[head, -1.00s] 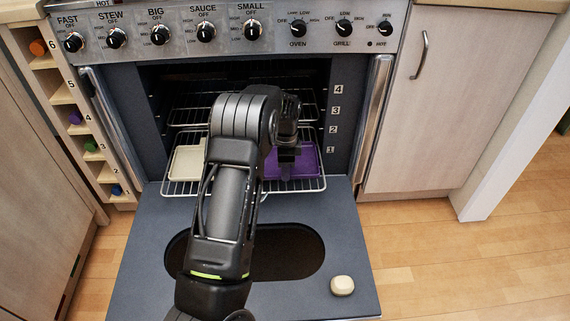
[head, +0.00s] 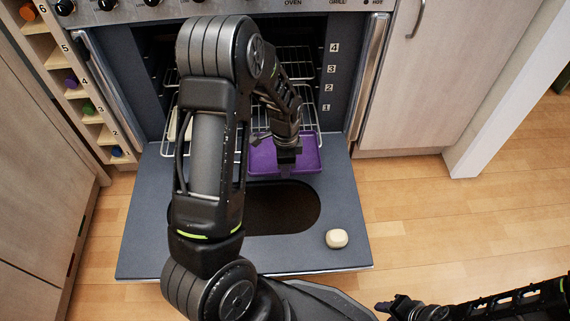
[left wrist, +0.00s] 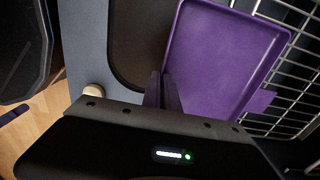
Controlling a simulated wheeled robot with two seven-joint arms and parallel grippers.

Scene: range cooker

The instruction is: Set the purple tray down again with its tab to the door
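The purple tray (head: 305,155) is at the front of the oven, partly beyond the front of the wire rack and over the open door. It also shows in the left wrist view (left wrist: 222,55), where its tab (left wrist: 262,101) sticks out on the rack side, away from the door opening. My left gripper (head: 286,162) is at the tray's near edge, with its fingers (left wrist: 165,92) close together on the rim in the left wrist view. My right gripper (head: 388,307) is low at the right, away from the tray, its fingers too small to judge.
A cream tray (head: 179,124) lies on the left of the wire rack (head: 300,85), partly hidden by my left arm.

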